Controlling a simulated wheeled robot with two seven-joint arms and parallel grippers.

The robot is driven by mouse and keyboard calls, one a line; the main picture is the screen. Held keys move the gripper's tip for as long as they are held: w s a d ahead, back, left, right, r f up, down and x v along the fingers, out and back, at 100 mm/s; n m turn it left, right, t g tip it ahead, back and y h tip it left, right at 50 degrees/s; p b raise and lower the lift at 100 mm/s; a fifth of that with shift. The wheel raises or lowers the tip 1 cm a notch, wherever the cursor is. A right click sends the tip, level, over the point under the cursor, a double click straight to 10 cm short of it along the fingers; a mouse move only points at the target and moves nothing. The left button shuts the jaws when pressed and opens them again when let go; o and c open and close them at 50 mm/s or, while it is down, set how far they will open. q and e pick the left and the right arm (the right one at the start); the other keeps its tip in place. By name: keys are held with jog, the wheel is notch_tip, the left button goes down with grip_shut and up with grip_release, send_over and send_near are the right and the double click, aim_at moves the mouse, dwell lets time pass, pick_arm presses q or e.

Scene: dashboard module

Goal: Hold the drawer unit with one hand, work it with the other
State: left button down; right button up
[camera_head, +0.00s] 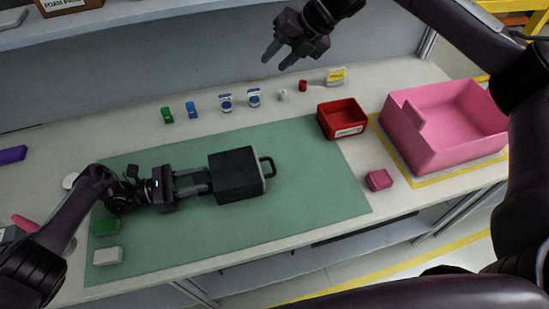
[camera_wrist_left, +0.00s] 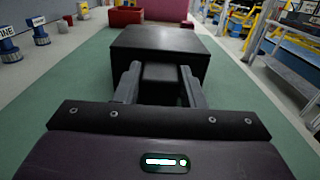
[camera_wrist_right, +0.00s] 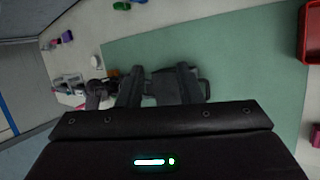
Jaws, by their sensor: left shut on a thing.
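The drawer unit (camera_head: 238,178) is a black box lying on the green mat (camera_head: 310,200), with a loop handle (camera_head: 269,166) on its right side. My left gripper (camera_head: 195,184) is at its left side; in the left wrist view its fingers (camera_wrist_left: 160,85) are shut on a narrow dark block sticking out from the unit (camera_wrist_left: 158,42). My right gripper (camera_head: 276,63) is open and empty, raised above the back of the table, away from the unit. In the right wrist view the unit (camera_wrist_right: 163,88) shows beyond the open fingers, partly hidden by them.
A red bin (camera_head: 343,120) and a large pink bin (camera_head: 440,135) stand at right, with a pink block (camera_head: 379,180) in front. Small items, including a green one (camera_head: 167,115), line the back. Green (camera_head: 105,224) and white (camera_head: 107,256) blocks lie at the mat's front left.

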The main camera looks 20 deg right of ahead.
jog(key=s+a+f+n+g+h, duration=0.1)
jog(key=s+a+f+g+h, duration=0.15)
jog(key=s+f, duration=0.4)
jog(key=n+g+h, duration=0.1)
jog(key=g+h, duration=0.1)
send_near(273, 164)
jog(key=f, duration=0.6)
jog(key=shift+s+a+f, duration=0.1)
jog(key=shift+s+a, duration=0.15)
jog(key=shift+a, duration=0.15)
jog(key=shift+a+f, duration=0.15)
jog(key=shift+f, duration=0.65)
jog(key=shift+c, duration=0.2)
grip_shut()
